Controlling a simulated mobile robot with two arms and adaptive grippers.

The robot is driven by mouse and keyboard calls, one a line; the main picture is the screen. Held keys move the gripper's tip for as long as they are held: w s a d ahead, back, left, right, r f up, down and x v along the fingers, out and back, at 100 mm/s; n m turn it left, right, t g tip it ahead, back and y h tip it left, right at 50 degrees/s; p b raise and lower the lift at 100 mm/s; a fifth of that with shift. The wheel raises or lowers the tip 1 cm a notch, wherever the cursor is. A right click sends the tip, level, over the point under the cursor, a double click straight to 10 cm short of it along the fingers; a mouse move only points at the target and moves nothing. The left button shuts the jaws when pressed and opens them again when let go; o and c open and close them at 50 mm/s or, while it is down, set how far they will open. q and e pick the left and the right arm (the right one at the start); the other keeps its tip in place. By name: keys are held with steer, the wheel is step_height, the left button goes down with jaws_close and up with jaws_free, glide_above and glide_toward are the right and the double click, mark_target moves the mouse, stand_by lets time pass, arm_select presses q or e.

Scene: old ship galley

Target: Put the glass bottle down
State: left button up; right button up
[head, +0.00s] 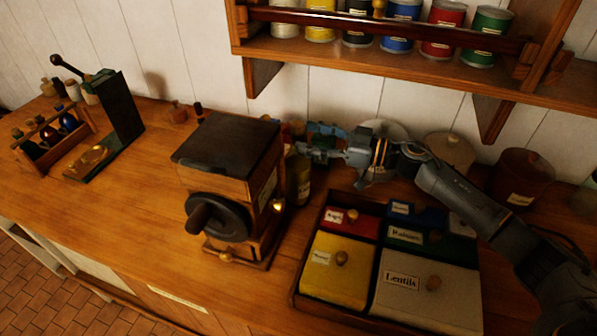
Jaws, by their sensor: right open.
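My right gripper (322,143) reaches in from the right over the back of the counter, close to the wall. It is open. A dark olive glass bottle (299,182) with a pale label stands on the counter just behind the grinder. It is partly hidden by the grinder, and its top is hard to make out. The gripper's fingers are above and to the right of this bottle; I cannot tell whether they touch it. My left gripper is not in view.
A wooden grinder (228,180) with a black crank stands mid-counter. A box with coloured, labelled lids (400,270) sits below my right arm. A bottle rack (55,140) and a dark upright stand (119,108) are at left. A shelf (400,50) with cans overhangs the back.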

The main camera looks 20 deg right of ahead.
mark_target(298, 133)
steer(key=x, duration=0.2)
steer(key=shift+w+a+r+p, duration=0.1)
steer(key=shift+a+r+p, duration=0.15)
steer(key=shift+a+p, duration=0.1)
steer(key=shift+w+a+f, duration=0.15)
steer(key=shift+w+a, duration=0.1)
steer(key=shift+a, duration=0.05)
steer(key=shift+d, duration=0.1)
steer(key=shift+c, duration=0.4)
steer(key=shift+s, duration=0.1)
steer(key=c, duration=0.4)
jaws_close()
